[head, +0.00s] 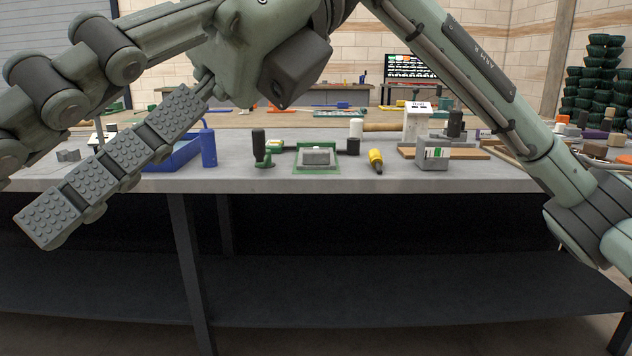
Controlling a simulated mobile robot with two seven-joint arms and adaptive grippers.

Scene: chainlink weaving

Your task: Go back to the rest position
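My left arm crosses the upper left, close to the camera. A jointed part with studded grey pads, which looks like a finger of my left gripper (65,195), slants down to the left. It hangs in the air in front of the bench's left end, with nothing seen held in it. Its opposing side is not clear, so I cannot tell whether it is open or shut. My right arm runs from the top centre down to the right edge. My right gripper is out of view.
The grey workbench (400,178) spans the view. It holds a blue tray (180,158), a blue cylinder (208,148), a black-handled green tool (260,150), a grey block (316,156) on a green plate, a yellow-tipped tool (376,160) and a grey box (433,154). Green bowls (598,75) are stacked right.

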